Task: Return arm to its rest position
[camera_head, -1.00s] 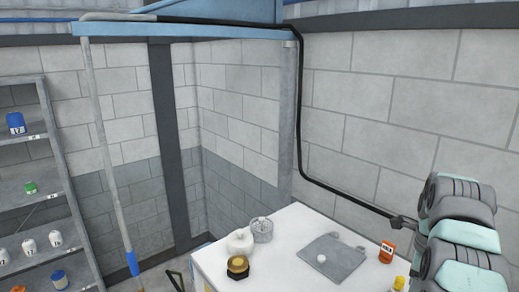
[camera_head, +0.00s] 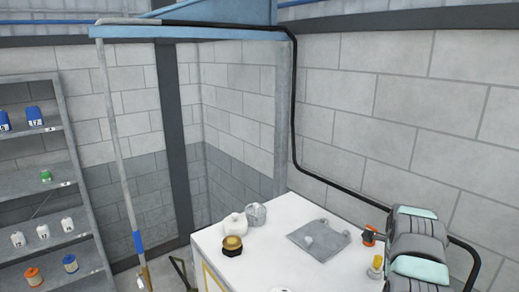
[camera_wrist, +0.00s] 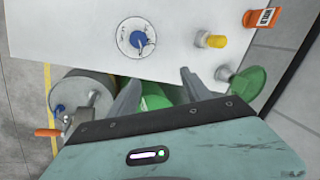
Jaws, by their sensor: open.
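My gripper (camera_wrist: 160,90) shows in the wrist view with its two grey fingers spread apart and nothing between their tips. It hangs beside the edge of the white table (camera_wrist: 85,35), with green objects (camera_wrist: 152,98) and a grey reel-like part (camera_wrist: 85,92) below and beyond the fingers. In the head view my grey and mint arm is at the lower right, in front of the table's right side; the gripper itself is not visible there.
On the table (camera_head: 265,265) stand a white jug (camera_head: 235,224), a black-gold cap (camera_head: 232,246), a grey plate (camera_head: 318,240), an orange bottle (camera_head: 369,236) and a yellow-topped item (camera_head: 376,265). A shelf (camera_head: 70,150) with bottles is left. A black hose (camera_head: 295,120) runs along the wall.

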